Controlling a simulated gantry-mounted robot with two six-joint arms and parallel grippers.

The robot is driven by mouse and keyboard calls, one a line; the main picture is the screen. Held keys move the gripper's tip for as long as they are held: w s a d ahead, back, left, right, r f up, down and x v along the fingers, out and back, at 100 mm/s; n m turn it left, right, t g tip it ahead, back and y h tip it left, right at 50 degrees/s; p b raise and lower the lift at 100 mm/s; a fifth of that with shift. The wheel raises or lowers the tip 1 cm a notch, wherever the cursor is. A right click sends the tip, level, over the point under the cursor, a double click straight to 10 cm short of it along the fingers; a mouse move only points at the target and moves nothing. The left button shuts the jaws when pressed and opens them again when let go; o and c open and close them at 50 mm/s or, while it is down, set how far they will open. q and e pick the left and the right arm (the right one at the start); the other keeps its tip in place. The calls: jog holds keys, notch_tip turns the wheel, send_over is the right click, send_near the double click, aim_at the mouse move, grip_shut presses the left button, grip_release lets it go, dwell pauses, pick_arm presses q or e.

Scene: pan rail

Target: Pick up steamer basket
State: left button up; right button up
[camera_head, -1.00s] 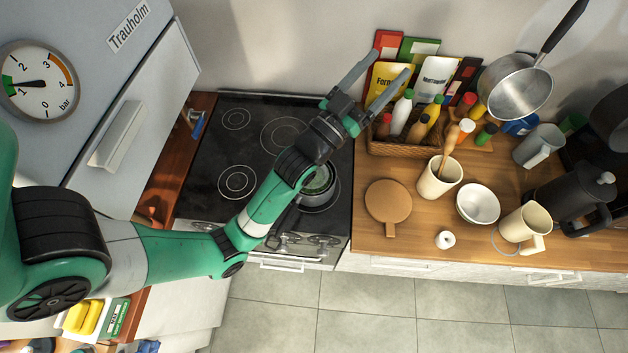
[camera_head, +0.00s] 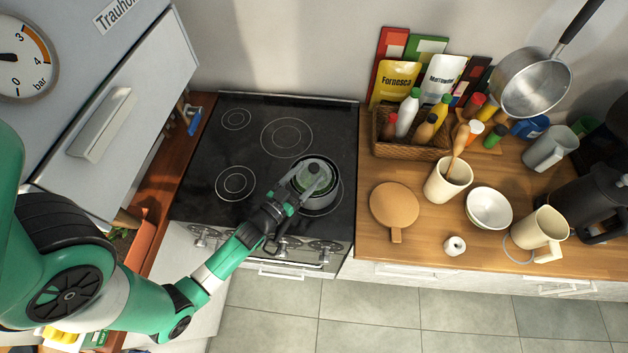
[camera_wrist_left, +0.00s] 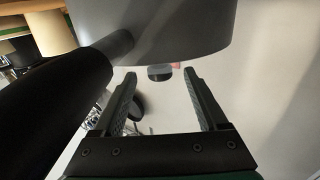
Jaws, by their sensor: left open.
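A grey pot (camera_head: 322,203) stands on the front right burner of the black stove. A round greenish piece, apparently the steamer basket (camera_head: 323,184), sits inside it, partly covered by my gripper. My left gripper (camera_head: 308,178) is open over the pot, its fingers reaching across the opening from the lower left. In the left wrist view, the pot's grey side (camera_wrist_left: 160,25) fills the top. A small dark knob (camera_wrist_left: 160,73) shows between and beyond the open fingertips (camera_wrist_left: 160,84). I cannot tell whether the fingers touch anything. My right gripper is not in view.
The stove top (camera_head: 205,160) is otherwise clear. On the wooden counter (camera_head: 430,240) to the right are a round board (camera_head: 394,204), a utensil crock (camera_head: 447,181), a white bowl (camera_head: 489,208) and a cream jug (camera_head: 539,232). A basket of bottles (camera_head: 412,150) stands behind. A saucepan (camera_head: 537,88) hangs at upper right.

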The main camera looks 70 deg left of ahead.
pick_arm(q)
jog(key=x, duration=0.6)
jog(key=shift+w+a+b, duration=0.15)
jog(key=shift+w+b, duration=0.15)
jog(key=shift+w, duration=0.05)
jog(key=shift+c, duration=0.2)
grip_shut()
dwell(0.9)
